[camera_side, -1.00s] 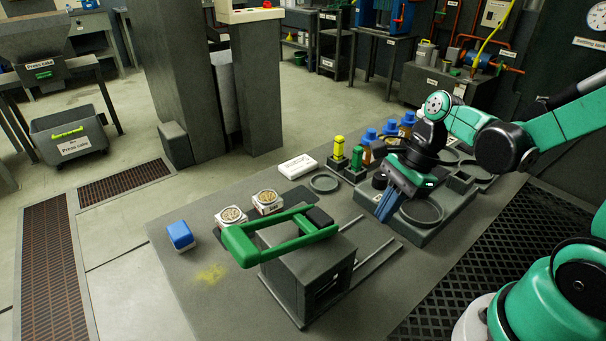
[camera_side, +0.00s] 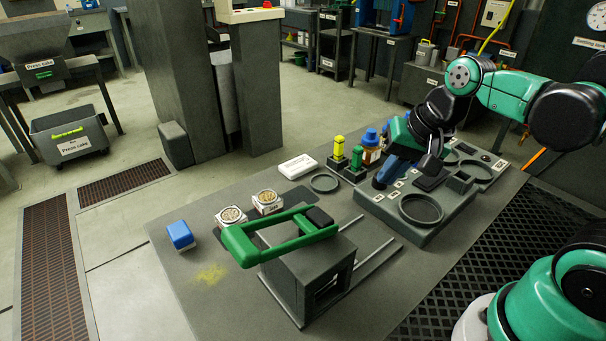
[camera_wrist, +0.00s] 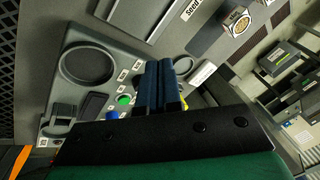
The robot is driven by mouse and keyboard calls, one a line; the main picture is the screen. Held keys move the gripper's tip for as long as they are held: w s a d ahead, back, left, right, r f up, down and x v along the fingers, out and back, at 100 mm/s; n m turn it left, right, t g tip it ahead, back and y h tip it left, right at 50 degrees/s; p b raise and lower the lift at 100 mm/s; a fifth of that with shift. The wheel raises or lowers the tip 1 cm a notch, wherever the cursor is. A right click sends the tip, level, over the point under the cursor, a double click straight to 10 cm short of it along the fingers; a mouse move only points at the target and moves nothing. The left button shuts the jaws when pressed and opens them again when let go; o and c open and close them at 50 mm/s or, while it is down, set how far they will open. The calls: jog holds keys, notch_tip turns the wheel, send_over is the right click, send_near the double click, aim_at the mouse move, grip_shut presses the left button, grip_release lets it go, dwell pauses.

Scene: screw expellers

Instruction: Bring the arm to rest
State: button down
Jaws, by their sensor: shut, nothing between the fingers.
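My gripper (camera_side: 380,182) has blue fingers and is shut with nothing between them. In the side view it is over the back-left part of the grey tray station (camera_side: 428,228), near the bottles, pointing down. It hides part of what is behind it. In the wrist view the fingers (camera_wrist: 158,68) lie side by side, closed, with the grey station and its round recess (camera_wrist: 88,65) to their left. I cannot tell from these views how high the fingertips are above the station.
A yellow-topped bottle (camera_side: 339,146), a green one (camera_side: 357,157) and a blue-capped bottle (camera_side: 370,145) stand close to my gripper.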

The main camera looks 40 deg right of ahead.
jog(key=n+t, duration=0.1)
jog(key=n, duration=0.1)
jog(key=a+n+t, duration=0.1)
jog(key=n, duration=0.2)
jog(key=w+a+n, duration=0.1)
jog(key=n, duration=0.2)
jog(key=shift+r+t+h, duration=0.4)
dwell(0.6)
